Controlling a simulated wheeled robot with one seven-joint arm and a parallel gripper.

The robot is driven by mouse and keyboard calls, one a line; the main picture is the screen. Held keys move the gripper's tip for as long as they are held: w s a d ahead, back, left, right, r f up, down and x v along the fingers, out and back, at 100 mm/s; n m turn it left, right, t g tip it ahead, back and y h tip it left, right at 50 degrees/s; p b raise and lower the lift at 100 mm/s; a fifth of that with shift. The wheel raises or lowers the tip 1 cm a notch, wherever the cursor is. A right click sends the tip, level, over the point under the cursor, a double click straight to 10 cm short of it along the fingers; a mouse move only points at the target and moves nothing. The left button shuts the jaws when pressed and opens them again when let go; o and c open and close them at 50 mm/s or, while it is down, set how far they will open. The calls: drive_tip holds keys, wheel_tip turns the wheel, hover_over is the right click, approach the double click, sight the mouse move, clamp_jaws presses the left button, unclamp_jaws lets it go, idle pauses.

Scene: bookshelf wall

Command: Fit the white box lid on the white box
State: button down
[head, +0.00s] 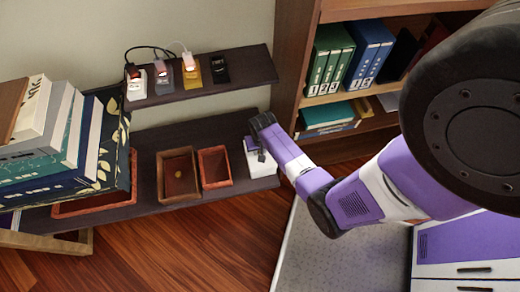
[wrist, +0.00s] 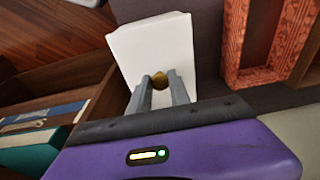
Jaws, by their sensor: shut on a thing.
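The white box (head: 264,168) stands at the right end of the lower dark shelf in the head view. My gripper (wrist: 161,84) is over it, pointing down, and its hand hides much of its top in the head view. My gripper is shut on the knob. The lid lies over or very close to the box; I cannot tell whether it is seated or a little above the rim.
A reddish open box (head: 214,167) and a brown open box (head: 178,175) holding a small gold thing stand left of the white box. An upper shelf (head: 200,78) carries several small devices. Stacked books (head: 50,150) are at left. A bookcase (head: 290,70) with binders rises at right.

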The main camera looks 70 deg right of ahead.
drive_tip(key=shift+f, duration=0.15)
drive_tip(key=c, duration=1.1)
unclamp_jaws()
drive_tip(key=r, duration=0.2)
drive_tip(key=r+p, duration=0.1)
drive_tip(key=r, duration=0.2)
drive_tip(key=a+r, duration=0.1)
drive_tip(key=r, duration=0.1)
drive_tip(key=shift+s+a+r+p, duration=0.1)
drive_tip(key=shift+s+r+p, duration=0.25)
drive_tip(key=shift+r, duration=0.05)
